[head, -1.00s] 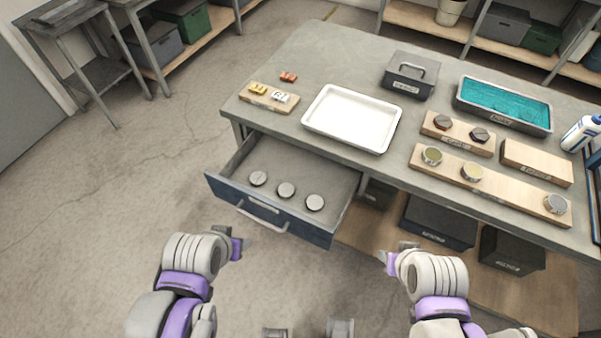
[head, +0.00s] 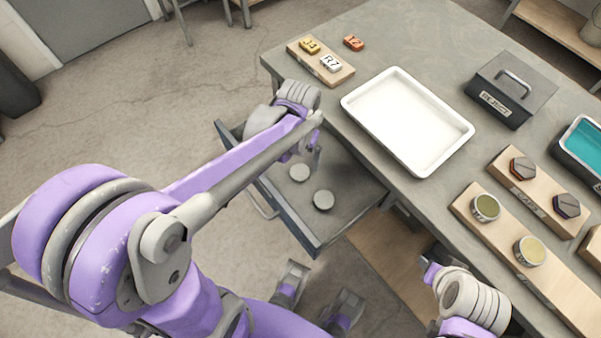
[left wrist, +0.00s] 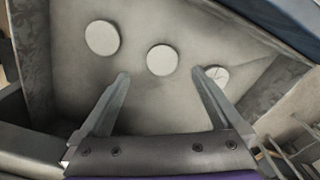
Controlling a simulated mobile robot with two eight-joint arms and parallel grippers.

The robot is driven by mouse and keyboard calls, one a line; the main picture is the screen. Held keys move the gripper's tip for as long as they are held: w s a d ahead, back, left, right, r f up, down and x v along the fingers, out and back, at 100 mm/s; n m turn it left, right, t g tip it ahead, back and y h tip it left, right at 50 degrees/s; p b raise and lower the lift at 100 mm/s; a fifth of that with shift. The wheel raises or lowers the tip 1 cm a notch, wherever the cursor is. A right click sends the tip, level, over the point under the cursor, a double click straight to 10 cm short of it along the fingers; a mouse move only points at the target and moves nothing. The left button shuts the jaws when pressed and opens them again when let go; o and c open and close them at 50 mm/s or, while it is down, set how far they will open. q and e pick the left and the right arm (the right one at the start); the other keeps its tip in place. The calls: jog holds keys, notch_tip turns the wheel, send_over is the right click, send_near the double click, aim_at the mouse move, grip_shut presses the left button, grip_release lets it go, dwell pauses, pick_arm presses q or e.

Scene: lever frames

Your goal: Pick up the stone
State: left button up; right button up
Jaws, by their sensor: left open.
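Several grey round stone-like discs lie in the open drawer (head: 345,205).
On the table are a white tray (head: 405,120), a wooden block with marked tiles (head: 320,62), an orange tile (head: 353,43), a grey lidded box (head: 510,88), a teal-filled tray (head: 580,145) and wooden boards with round and hexagonal pieces (head: 505,240). The drawer walls surround the discs.

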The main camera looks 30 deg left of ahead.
aim_at(299, 173)
pick_arm(q)
notch_tip(299, 173, down, 2)
jog(key=shift+s+a+f, duration=0.1)
jog(key=shift+f, duration=0.05)
jog(key=f, duration=0.2)
jog(key=f+b, duration=0.1)
jog(key=f, duration=0.2)
jog(key=shift+w+f+b, duration=0.3)
jog(key=c, duration=1.4)
